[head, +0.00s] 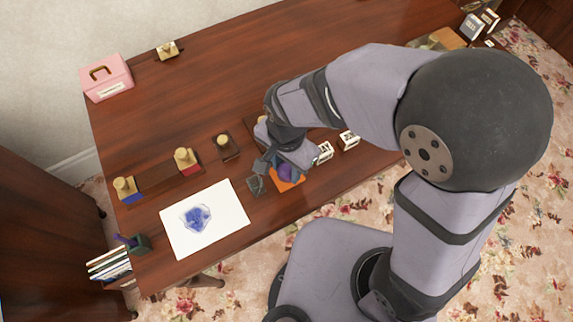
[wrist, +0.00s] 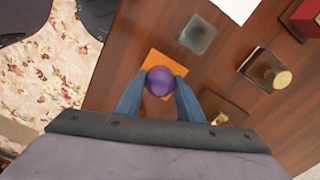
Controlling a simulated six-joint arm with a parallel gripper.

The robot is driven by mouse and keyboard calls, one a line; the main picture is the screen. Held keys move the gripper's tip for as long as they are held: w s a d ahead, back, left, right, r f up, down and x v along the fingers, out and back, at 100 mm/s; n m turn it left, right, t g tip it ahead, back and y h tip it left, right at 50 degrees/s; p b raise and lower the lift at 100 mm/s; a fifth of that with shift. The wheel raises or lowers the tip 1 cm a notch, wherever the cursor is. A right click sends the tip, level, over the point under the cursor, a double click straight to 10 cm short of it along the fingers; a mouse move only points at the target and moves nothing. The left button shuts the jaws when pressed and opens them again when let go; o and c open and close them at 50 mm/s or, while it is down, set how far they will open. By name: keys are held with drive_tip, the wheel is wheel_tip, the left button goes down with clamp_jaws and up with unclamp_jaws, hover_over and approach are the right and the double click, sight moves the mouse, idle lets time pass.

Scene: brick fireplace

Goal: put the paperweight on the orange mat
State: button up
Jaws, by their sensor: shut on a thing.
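The paperweight is a purple ball (wrist: 159,81), held between the two blue-grey fingers of my gripper (wrist: 160,86) in the wrist view. In the head view the purple ball (head: 286,171) is partly hidden by my gripper (head: 280,165). The orange mat (head: 288,185) lies flat on the brown table, under the ball. In the wrist view the orange mat (wrist: 165,57) shows behind and around the ball. Whether the ball touches the mat or hangs just above it, I cannot tell.
A small clear glass square (head: 255,184) lies just left of the mat. White paper (head: 235,228) with a blue shape is further left. Wooden-knobbed stamps (head: 186,160) stand behind. White blocks (head: 324,152) sit right of my gripper. A pink box (head: 107,80) is at the back left.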

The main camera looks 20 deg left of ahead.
sight(287, 168)
drive_tip(key=o, duration=1.2)
drive_tip(key=shift+c, duration=0.2)
wheel_tip(287, 168, up, 12)
drive_tip(key=p, duration=0.1)
drive_tip(key=shift+r, duration=0.2)
drive_tip(key=w+d+f+n, duration=0.1)
drive_tip(key=d+f, duration=0.3)
drive_tip(key=d, duration=0.8)
drive_tip(key=w+d+f+n, duration=0.1)
drive_tip(key=d+f+n, duration=0.2)
drive_tip(key=d, duration=0.9)
drive_tip(key=shift+f+n, duration=0.3)
drive_tip(key=shift+f, duration=0.05)
